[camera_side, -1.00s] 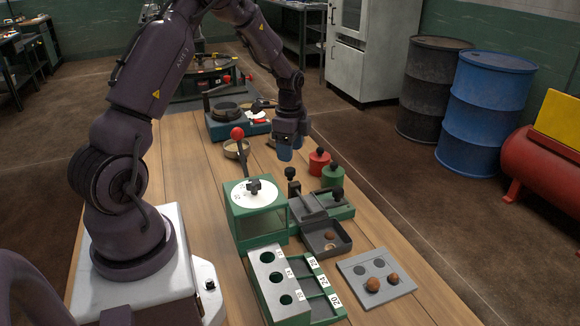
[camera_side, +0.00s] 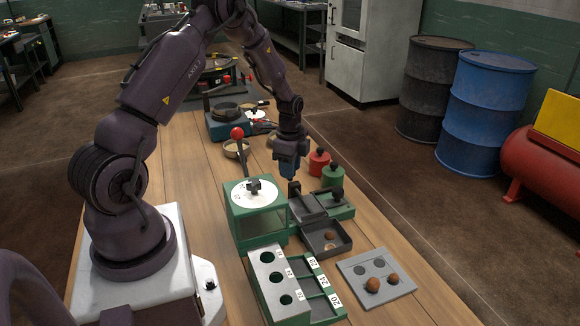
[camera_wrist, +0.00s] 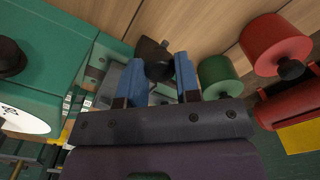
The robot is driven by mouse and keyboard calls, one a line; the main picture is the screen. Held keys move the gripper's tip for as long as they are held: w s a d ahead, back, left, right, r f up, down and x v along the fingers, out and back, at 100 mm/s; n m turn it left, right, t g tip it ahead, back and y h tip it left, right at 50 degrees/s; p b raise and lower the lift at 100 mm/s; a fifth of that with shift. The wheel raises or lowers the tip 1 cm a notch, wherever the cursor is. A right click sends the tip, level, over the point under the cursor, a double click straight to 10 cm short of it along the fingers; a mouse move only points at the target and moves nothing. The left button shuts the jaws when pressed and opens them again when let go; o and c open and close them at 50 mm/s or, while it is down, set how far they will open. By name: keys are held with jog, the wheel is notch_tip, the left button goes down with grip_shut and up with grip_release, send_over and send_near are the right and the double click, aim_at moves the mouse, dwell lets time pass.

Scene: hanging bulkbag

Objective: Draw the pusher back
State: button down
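The pusher, with its black knob (camera_side: 294,187), stands at the back end of a grey channel (camera_side: 309,203) on a green base. In the wrist view the black pusher knob (camera_wrist: 154,52) appears between and just beyond my fingertips. My gripper (camera_side: 289,176) points down right above the knob. In the wrist view my gripper (camera_wrist: 156,74) has its two blue fingers apart, with a gap between them. I cannot tell whether either finger touches the knob. The fingers and gripper body hide part of the channel in the wrist view.
A green box with a white dial (camera_side: 255,193) and a red-knobbed lever stands close left. Red (camera_side: 319,161) and green (camera_side: 334,175) knobbed weights stand close right. A dark tray (camera_side: 326,238) with brown balls, a holed grey plate (camera_side: 376,273) and a numbered rack (camera_side: 290,285) lie in front.

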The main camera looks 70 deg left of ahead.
jog(key=a, duration=1)
jog(key=c, duration=0.8)
grip_release()
jog(key=shift+d, duration=0.1)
notch_tip(320, 180, up, 13)
